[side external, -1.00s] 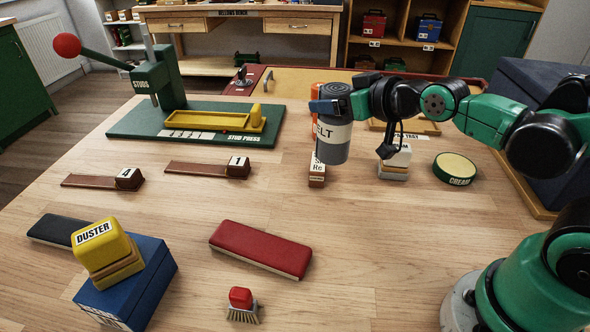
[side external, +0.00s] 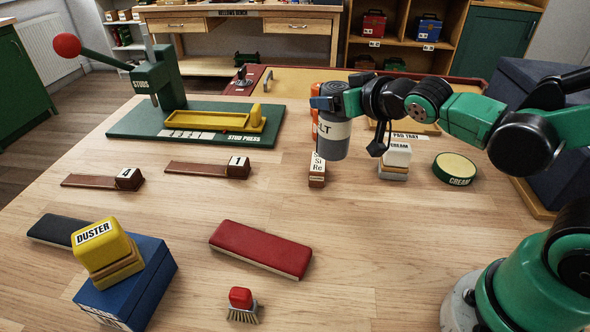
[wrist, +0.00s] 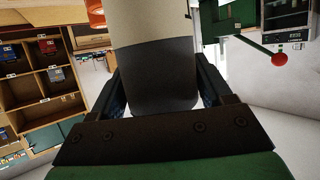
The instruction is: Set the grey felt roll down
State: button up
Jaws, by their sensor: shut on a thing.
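The grey felt roll (side external: 334,134) is a dark grey cylinder with a pale label band reading "LT" in part. It is upright in the side external view, and it appears held above the table (side external: 250,195). My gripper (side external: 327,98) is shut on its upper part, coming from the right. In the wrist view the roll (wrist: 157,85) fills the middle between the two fingers (wrist: 160,92). The roll hides part of what stands behind it.
A small labelled block (side external: 317,172) stands just below and left of the roll. A cream block (side external: 396,160) and a round green cream tin (side external: 454,169) are to the right. The green stud press (side external: 195,120) is at the left back. The middle of the table is clear.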

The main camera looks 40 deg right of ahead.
jog(key=d+r+m+g+h, duration=1)
jog(key=d+m+g+h, duration=0.15)
jog(key=m, duration=0.35)
notch_tip(320, 180, down, 19)
jog(key=shift+w+a, duration=0.2)
jog(key=shift+a, duration=0.05)
jog(key=shift+f, duration=0.1)
jog(key=o, duration=1.2)
jog(key=shift+f, duration=0.1)
jog(key=shift+o, duration=0.2)
